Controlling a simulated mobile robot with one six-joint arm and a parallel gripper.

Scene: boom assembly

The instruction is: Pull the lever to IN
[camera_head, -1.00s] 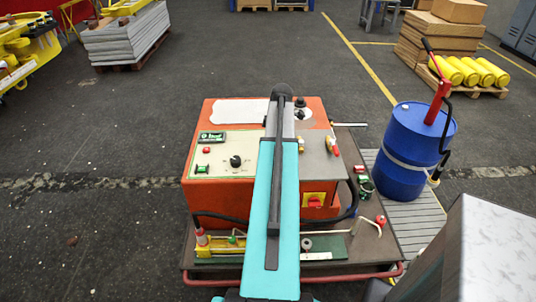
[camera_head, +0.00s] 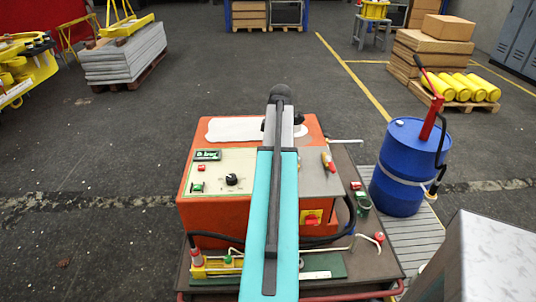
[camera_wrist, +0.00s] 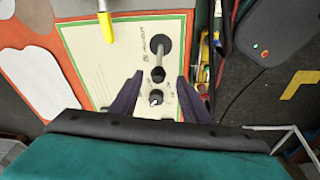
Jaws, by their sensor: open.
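In the wrist view a cream panel (camera_wrist: 85,50) with a green border sits on an orange machine (camera_head: 220,212). A grey metal rod (camera_wrist: 168,50) crosses a dark round opening in the panel; it looks like the lever, but I cannot read the small lettering. A black knob (camera_wrist: 155,98) with a white mark lies below it. A yellow-ended handle (camera_wrist: 105,26) stands at the top. My gripper (camera_wrist: 160,80) is open and empty, its dark fingers either side of the knobs, with no visible contact.
A blue drum (camera_head: 400,175) with a red pump stands to the right. A grey box edge (camera_head: 495,262) is at lower right.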

